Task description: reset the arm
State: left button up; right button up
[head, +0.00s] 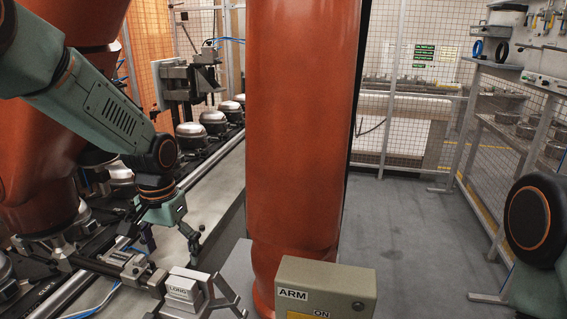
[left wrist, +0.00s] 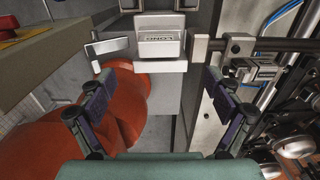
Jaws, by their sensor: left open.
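My left gripper (head: 168,238) hangs at the end of the green arm, pointing down above the conveyor's near side. In the left wrist view its two dark fingers (left wrist: 158,84) are spread wide with nothing between them. A grey box (head: 325,288) labelled "ARM", with a yellow "ON" label, stands at the bottom centre, to the right of the gripper and apart from it. In the left wrist view a grey box with a red button on yellow (left wrist: 20,32) shows at the upper left. My right arm shows at the right edge, but its gripper is not in view.
A metal block marked "LONG" (head: 183,289) sits on a bracket near the gripper. A big orange column (head: 302,120) rises beside the ARM box. Silver domed compressors (head: 195,135) line the conveyor. Mesh fencing (head: 385,140) stands behind; grey floor (head: 400,240) at the right is clear.

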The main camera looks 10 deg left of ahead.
aim_at(180, 281)
pick_arm(q)
notch_tip(180, 281, down, 7)
jog(key=shift+f, duration=0.15)
dwell(0.5)
